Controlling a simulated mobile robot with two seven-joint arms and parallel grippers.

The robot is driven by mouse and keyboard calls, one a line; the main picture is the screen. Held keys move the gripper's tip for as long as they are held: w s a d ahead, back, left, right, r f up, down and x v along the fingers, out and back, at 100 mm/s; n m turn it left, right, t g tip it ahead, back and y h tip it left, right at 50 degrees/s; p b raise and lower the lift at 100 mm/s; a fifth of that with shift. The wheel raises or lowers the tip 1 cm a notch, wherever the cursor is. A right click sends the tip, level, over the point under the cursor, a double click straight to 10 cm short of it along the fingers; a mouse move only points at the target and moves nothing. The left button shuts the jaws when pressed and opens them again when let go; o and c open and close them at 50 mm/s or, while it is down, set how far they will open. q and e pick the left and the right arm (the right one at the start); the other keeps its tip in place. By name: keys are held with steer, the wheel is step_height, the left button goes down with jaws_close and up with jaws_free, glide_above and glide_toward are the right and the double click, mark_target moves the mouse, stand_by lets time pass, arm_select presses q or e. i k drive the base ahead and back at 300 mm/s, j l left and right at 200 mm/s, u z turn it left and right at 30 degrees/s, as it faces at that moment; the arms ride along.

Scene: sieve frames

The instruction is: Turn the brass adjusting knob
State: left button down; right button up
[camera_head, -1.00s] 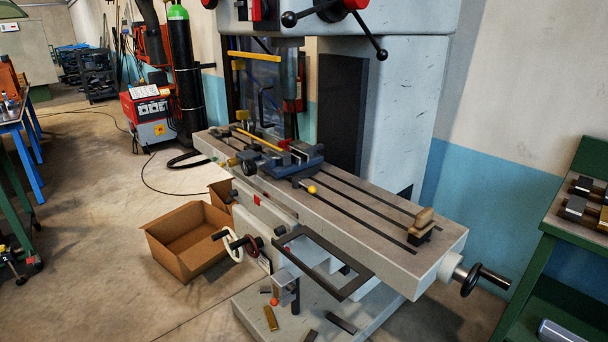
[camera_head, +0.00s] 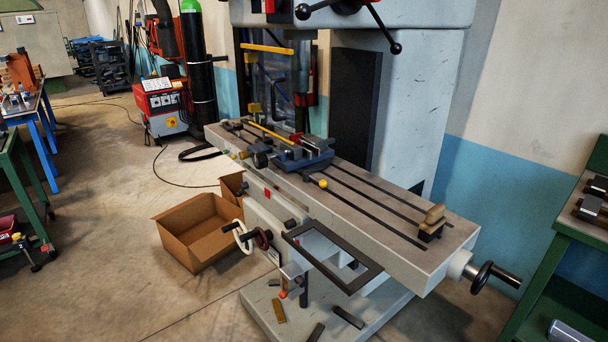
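A small brass-coloured knob-like part (camera_head: 244,155) shows at the front edge of the milling machine's table, left of the blue vise (camera_head: 303,160). It is too small to tell whether it is the adjusting knob. A yellow ball (camera_head: 323,183) sits at the end of the vise's handle, over the table's front edge. Neither of my grippers is in view.
The long grey machine table (camera_head: 385,222) has a wood-handled brush (camera_head: 433,220) near its right end and a black crank (camera_head: 490,277) beyond it. Cardboard box (camera_head: 187,222) stands on the floor at left. A green bench (camera_head: 560,225) is at right.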

mark_target(244, 155)
steer(key=i+j, duration=0.25)
steer(key=j, duration=0.15)
steer(key=i+j, duration=0.2)
steer(key=j, duration=0.2)
steer(key=i+j+z, duration=0.1)
steer(key=i+j, duration=0.15)
steer(key=j, duration=0.15)
steer(key=i+j, duration=0.2)
steer(key=i, duration=0.15)
steer(key=i+j, duration=0.15)
steer(key=i, duration=0.2)
